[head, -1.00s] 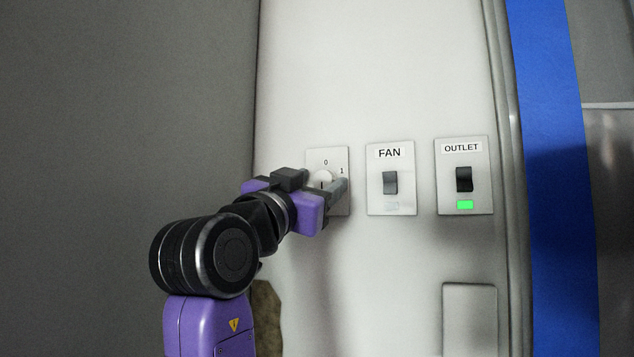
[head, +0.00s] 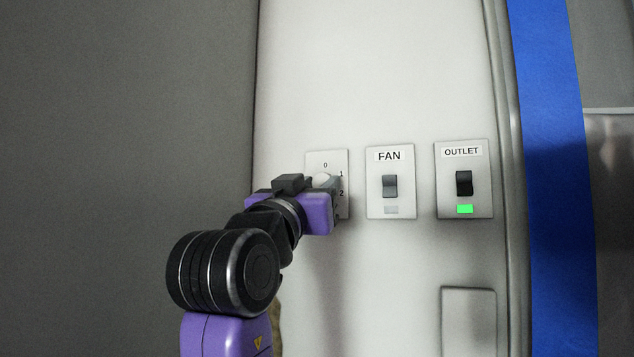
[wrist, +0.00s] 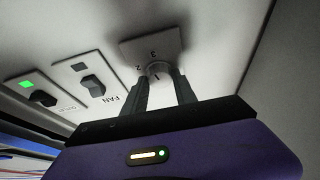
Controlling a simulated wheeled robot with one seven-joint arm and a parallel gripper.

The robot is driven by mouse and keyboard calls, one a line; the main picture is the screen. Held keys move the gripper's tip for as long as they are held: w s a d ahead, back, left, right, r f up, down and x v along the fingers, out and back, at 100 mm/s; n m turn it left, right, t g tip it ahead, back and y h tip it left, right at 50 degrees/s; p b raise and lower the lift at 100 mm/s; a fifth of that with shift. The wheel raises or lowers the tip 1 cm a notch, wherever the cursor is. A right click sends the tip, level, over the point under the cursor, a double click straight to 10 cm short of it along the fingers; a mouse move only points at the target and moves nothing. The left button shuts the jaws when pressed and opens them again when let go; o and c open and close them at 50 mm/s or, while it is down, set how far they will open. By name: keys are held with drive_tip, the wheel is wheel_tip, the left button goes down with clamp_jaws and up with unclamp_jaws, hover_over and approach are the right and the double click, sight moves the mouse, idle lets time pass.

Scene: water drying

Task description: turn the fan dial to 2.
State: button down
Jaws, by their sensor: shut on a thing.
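Right of the dial are a FAN switch (head: 390,186) with an unlit indicator and an OUTLET switch (head: 464,183) with a green light (head: 465,209). A blue vertical strip (head: 550,180) stands further right. A dark grey wall (head: 120,110) is on the left.

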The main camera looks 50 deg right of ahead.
drive_tip(key=n+t+p, duration=0.1)
drive_tip(key=n+p, duration=0.1)
drive_tip(key=n+t+y+p, duration=0.1)
drive_tip(key=n, duration=0.2)
drive_tip(key=n+t+y+p, duration=0.1)
drive_tip(key=n+p, duration=0.1)
drive_tip(key=n, duration=0.1)
drive_tip(key=shift+s+d+r+t+p, duration=0.1)
drive_tip(key=shift+s+r+t+p, duration=0.1)
drive_tip(key=shift+r+t+p, duration=0.15)
drive_tip(key=n+t+y+p, duration=0.1)
drive_tip(key=n+p, duration=0.2)
drive_tip(key=shift+f+n+y, duration=0.1)
drive_tip(key=shift+n+y, duration=0.2)
drive_tip(key=shift+s+f+n+t+p, duration=0.1)
drive_tip(key=shift+n+t+p, duration=0.15)
drive_tip(key=shift+n+p, duration=0.55)
drive_tip(key=shift+f, duration=0.1)
drive_tip(key=c, duration=1)
unclamp_jaws()
